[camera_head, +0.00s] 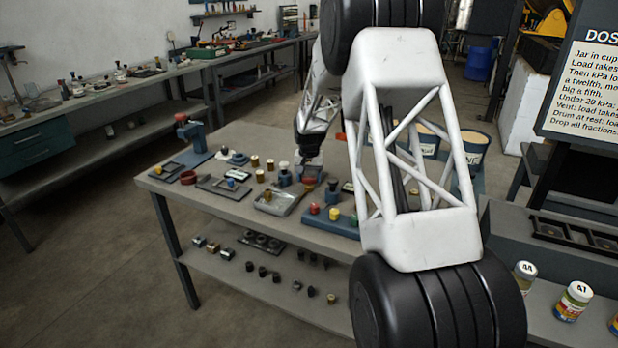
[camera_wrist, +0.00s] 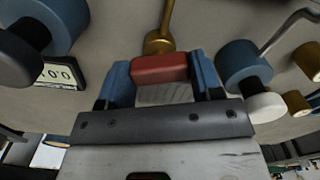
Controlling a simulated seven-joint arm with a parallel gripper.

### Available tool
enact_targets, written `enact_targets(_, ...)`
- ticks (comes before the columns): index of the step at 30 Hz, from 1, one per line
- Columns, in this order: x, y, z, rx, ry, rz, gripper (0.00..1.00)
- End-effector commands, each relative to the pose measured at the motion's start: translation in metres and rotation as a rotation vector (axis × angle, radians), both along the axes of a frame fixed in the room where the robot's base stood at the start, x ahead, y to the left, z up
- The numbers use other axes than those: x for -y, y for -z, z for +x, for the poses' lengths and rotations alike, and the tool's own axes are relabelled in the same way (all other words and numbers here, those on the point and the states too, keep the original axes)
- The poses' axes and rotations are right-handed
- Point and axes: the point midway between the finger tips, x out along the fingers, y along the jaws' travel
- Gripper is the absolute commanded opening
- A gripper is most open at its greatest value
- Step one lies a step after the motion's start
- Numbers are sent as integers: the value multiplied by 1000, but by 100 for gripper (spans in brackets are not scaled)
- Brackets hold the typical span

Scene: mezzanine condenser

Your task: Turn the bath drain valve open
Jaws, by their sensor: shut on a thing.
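A red block-like handle (camera_wrist: 160,68) sits between the two blue fingers of my gripper (camera_wrist: 161,80) in the wrist view, and the fingers are shut on it. I take it for the handle of the bath drain valve. A brass fitting (camera_wrist: 158,43) with a rod shows just behind the handle. How far the valve is turned cannot be told. In the head view my gripper (camera_head: 307,165) is low over the middle of the workbench (camera_head: 225,147), among small fittings.
A blue cylinder with a white end (camera_wrist: 244,66) stands close on the right in the wrist view. A digital display (camera_wrist: 60,74) and another blue cylinder (camera_wrist: 62,22) are at left. Red, green and yellow knobs (camera_head: 334,214) crowd the bench front. A blue vise-like stand (camera_head: 190,132) is at left.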

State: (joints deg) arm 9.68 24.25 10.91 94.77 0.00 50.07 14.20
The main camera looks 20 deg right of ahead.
Motion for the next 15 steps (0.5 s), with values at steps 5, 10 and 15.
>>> enact_targets(5,0,-1,1,2,-166,-1,36)
enact_targets(10,0,-2,0,2,-329,-1,36)
enact_targets(15,0,-1,0,1,-491,0,36)
